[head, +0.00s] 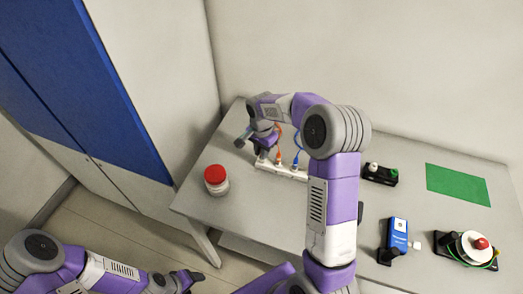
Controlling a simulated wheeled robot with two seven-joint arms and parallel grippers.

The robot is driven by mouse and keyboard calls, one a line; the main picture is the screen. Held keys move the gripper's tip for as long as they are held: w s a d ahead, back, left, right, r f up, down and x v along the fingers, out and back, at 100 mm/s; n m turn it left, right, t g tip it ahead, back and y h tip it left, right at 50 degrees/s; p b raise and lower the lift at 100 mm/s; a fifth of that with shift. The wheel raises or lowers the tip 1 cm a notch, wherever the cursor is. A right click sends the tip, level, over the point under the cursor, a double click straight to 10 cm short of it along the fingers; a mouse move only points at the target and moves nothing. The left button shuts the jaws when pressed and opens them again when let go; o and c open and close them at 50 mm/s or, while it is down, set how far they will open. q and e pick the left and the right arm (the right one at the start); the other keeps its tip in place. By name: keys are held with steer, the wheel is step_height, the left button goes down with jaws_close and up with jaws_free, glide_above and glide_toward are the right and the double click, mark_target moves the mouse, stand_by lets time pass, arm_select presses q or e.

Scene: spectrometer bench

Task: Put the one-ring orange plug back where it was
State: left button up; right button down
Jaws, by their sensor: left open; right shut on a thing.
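A white power strip (290,173) lies near the back left of the table. An orange plug (278,161) with an orange cord and a blue plug (296,163) with a blue cord stand at it. Ring marks are too small to read. My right gripper (262,153) reaches down at the strip's left end, just left of the orange plug. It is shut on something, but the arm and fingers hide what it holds. My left gripper (190,281) is open and empty, low in front of the table's left side.
A red-lidded jar (216,180) stands left of the strip. A black block with knobs (379,173), a green mat (457,184), a blue device (397,236) and a round-topped apparatus (470,247) are on the right.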

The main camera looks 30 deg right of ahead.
steer(key=shift+f, duration=0.2)
steer(key=c, duration=1)
jaws_free()
steer(key=shift+c, duration=0.2)
steer(key=shift+r, duration=0.2)
steer(key=shift+r+p, duration=0.3)
steer(key=shift+p, duration=0.05)
step_height(320, 180, up, 12)
steer(key=p, duration=0.1)
steer(key=shift+r, duration=0.15)
